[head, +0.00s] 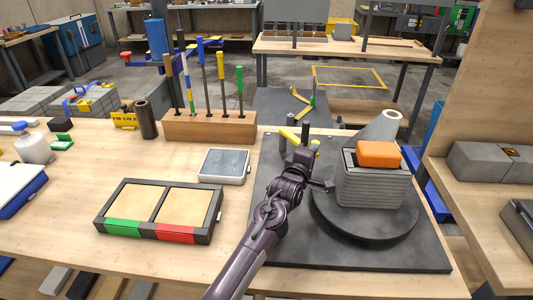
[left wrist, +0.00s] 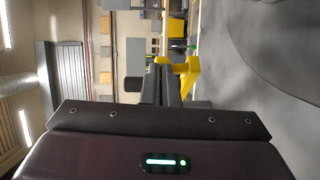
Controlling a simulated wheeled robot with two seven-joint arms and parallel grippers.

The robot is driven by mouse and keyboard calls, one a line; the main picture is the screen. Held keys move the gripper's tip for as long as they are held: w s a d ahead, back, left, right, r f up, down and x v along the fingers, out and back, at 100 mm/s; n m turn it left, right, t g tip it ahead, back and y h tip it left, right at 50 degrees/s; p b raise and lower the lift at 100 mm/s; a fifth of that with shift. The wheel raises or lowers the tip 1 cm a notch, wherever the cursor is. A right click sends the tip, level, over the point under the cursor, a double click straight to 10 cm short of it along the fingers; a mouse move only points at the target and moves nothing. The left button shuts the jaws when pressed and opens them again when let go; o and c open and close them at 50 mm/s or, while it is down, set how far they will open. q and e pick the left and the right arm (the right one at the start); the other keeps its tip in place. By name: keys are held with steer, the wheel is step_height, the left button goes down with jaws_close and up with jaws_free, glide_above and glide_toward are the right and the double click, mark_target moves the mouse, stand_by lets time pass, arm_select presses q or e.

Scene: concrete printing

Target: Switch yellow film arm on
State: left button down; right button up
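My left arm comes up from the bottom middle of the head view. Its gripper (head: 308,132) stands over the dark board, left of the printed block. A yellow part (head: 290,138), likely the yellow film arm, shows right behind the gripper and is partly hidden by it. In the left wrist view, the two dark fingers (left wrist: 162,84) lie close together, with the yellow part (left wrist: 192,74) at and beyond their tips on the right. I cannot tell whether they touch it. My right gripper is not in view.
A layered grey block (head: 371,190) with an orange piece (head: 379,153) on top stands on a round turntable (head: 345,228). A grey cone nozzle (head: 385,126) is behind it. A wooden tool rack (head: 208,126), a grey-topped box (head: 224,166) and a two-panel tray (head: 122,185) stand left.

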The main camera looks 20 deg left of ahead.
arm_select(q)
steer(key=shift+d+r, duration=0.1)
steer(key=shift+r, duration=0.05)
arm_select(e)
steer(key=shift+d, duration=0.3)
arm_select(q)
steer(key=s+a, duration=0.1)
steer(key=s, duration=0.6)
steer(key=shift+s+b, duration=0.35)
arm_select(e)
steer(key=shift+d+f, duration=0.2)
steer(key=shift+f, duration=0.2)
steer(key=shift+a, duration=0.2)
arm_select(q)
steer(key=shift+s, duration=0.1)
